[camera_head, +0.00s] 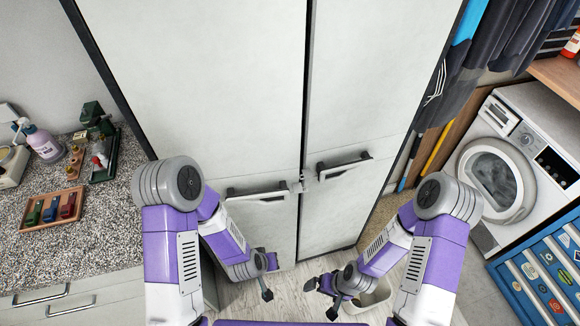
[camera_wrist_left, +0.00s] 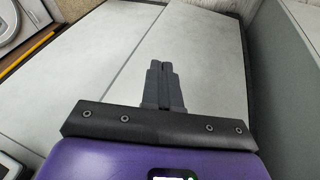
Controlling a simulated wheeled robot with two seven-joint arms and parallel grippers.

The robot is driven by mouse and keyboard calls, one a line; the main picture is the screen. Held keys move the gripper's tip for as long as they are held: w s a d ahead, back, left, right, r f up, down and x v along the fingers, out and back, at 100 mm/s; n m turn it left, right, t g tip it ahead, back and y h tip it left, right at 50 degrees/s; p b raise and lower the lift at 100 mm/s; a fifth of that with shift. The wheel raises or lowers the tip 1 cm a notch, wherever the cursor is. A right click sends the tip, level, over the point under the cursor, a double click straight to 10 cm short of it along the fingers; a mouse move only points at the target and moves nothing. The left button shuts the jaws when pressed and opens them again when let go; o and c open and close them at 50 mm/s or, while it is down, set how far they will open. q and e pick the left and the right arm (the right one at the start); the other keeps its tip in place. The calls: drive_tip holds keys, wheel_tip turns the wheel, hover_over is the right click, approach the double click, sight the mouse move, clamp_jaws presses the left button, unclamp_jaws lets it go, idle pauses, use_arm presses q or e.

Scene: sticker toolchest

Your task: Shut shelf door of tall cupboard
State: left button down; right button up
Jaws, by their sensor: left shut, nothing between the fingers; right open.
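The tall cupboard (camera_head: 225,80) has pale grey doors that fill the middle of the head view. A narrow dark gap runs down between its left door and its right door (camera_head: 375,75). The left door has a bar handle (camera_head: 258,194); the right door has another (camera_head: 342,166), beside a small catch at the seam. Both doors look nearly flush; I cannot tell whether either is fully shut. My left gripper (camera_head: 266,294) is shut and empty, low before the left door. In the left wrist view its closed fingers (camera_wrist_left: 164,85) point toward pale panels. My right gripper (camera_head: 321,298) is open and empty, low before the right door.
A speckled counter (camera_head: 60,245) with bottles and a wooden tool tray (camera_head: 52,209) stands at left. A washing machine (camera_head: 500,175) and a blue toolchest (camera_head: 545,275) stand at right. A pale bin (camera_head: 372,298) is on the floor by my right gripper.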

use_arm(q)
drive_tip(key=w+d+r+t+y+b, duration=0.1)
drive_tip(key=w+d+r+t, duration=0.25)
drive_tip(key=w+r, duration=0.2)
drive_tip(key=t+y+b, duration=0.4)
drive_tip(key=t+y, duration=0.1)
drive_tip(key=t, duration=0.5)
approach(287, 164)
drive_tip(key=b+x, duration=0.1)
drive_tip(key=x, duration=0.5)
drive_tip(key=shift+w, duration=0.4)
use_arm(e)
wheel_tip(287, 164, down, 7)
drive_tip(key=shift+s+r, duration=0.15)
drive_tip(key=shift+r, duration=0.05)
use_arm(q)
drive_tip(key=shift+a, duration=0.1)
